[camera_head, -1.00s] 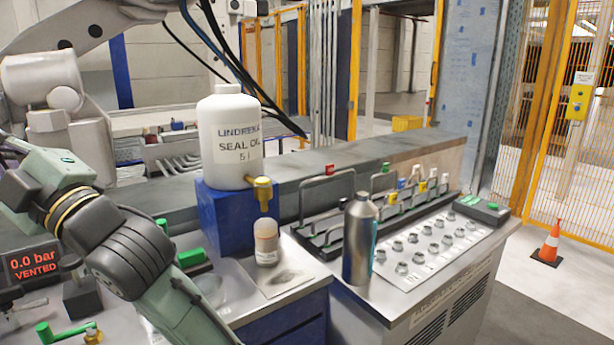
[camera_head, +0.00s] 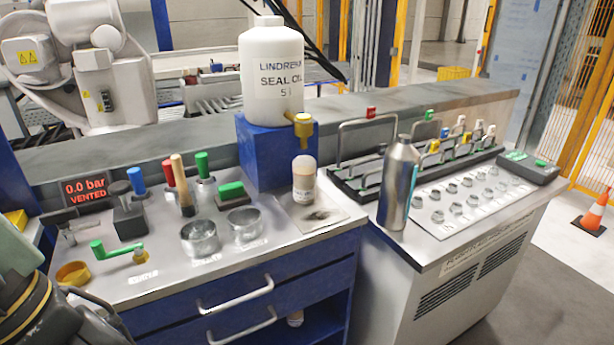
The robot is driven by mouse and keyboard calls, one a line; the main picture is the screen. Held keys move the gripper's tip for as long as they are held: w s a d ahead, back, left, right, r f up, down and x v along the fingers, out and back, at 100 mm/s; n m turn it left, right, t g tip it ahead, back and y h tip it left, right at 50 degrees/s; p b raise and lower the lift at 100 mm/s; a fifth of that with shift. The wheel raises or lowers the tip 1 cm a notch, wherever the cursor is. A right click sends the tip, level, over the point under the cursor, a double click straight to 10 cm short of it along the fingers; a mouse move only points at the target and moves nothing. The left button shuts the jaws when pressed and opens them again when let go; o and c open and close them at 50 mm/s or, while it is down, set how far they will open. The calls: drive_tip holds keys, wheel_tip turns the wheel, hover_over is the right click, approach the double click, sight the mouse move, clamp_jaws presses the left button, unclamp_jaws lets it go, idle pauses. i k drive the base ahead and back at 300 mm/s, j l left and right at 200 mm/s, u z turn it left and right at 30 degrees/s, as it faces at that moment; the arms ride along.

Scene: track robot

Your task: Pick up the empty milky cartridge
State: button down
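A small milky cartridge-like bottle (camera_head: 305,180) with a peach-tinted upper part and a pale label stands upright below the brass tap (camera_head: 303,124) of the white seal oil jug (camera_head: 271,78). I cannot tell whether it is empty. A second small whitish piece (camera_head: 295,319) shows in the open blue compartment under the bench, mostly hidden by the bench front. My arm shows only at the lower left edge, well away from both. My gripper's fingers are out of the picture.
The bench holds two clear round dishes (camera_head: 200,237), a green-handled crank (camera_head: 118,250), several coloured-handled tools and a pressure display (camera_head: 86,188) reading 0.0 bar, vented. A tall silver flask (camera_head: 398,184) stands right of the cartridge, before a rack (camera_head: 345,178).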

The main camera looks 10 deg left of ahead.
sight(304, 167)
drive_tip(key=j+z, duration=0.4)
drive_tip(key=k+j+z, duration=0.1)
drive_tip(key=j+z, duration=0.25)
drive_tip(key=k+j+z, duration=0.15)
drive_tip(key=j+z, duration=0.25)
drive_tip(key=i+j, duration=0.15)
drive_tip(key=j, duration=0.25)
drive_tip(key=i+j, duration=0.1)
drive_tip(key=j, duration=0.25)
